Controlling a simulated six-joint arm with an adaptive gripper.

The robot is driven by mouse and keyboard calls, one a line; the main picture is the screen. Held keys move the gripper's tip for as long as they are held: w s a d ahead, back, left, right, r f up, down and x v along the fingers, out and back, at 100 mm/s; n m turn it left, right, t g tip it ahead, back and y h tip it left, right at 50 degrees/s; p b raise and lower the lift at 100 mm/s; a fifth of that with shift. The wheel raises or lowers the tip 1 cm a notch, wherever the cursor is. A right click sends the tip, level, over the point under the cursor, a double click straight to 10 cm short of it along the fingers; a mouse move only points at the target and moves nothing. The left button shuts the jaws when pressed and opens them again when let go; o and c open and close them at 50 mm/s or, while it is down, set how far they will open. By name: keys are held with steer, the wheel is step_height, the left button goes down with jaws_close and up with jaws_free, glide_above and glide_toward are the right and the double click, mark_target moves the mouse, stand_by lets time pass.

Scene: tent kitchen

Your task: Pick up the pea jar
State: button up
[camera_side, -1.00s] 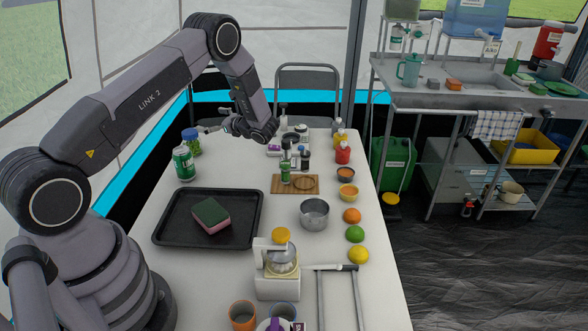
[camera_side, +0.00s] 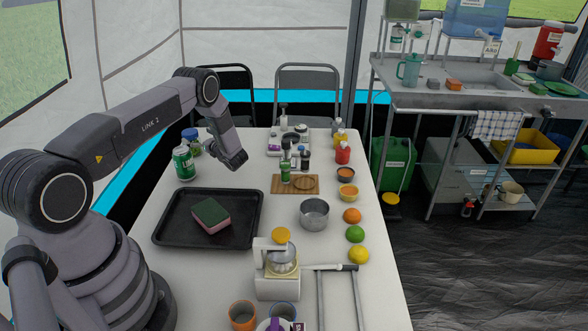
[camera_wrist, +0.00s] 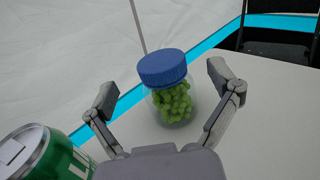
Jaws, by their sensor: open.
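The pea jar is a clear jar of green peas with a blue lid. In the wrist view the pea jar (camera_wrist: 172,98) stands upright between the two open fingers of my gripper (camera_wrist: 165,95), with a gap on each side. In the side view the pea jar (camera_side: 188,136) is at the far left edge of the table, partly hidden behind the green can and my arm.
A green can (camera_side: 183,163) stands close in front of the jar; in the wrist view the can (camera_wrist: 45,155) is at lower left. A black tray (camera_side: 165,232) with a sponge (camera_side: 211,216) lies nearer. A cutting board (camera_side: 282,190) with bottles is to the right.

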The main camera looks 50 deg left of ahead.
mark_target(189, 131)
steer(key=a, duration=0.4)
steer(key=shift+s+a+f, duration=0.2)
steer(key=shift+a, duration=0.1)
steer(key=shift+c, duration=0.3)
steer(key=c, duration=1.2)
steer(key=shift+c, duration=0.5)
steer(key=shift+r, duration=0.15)
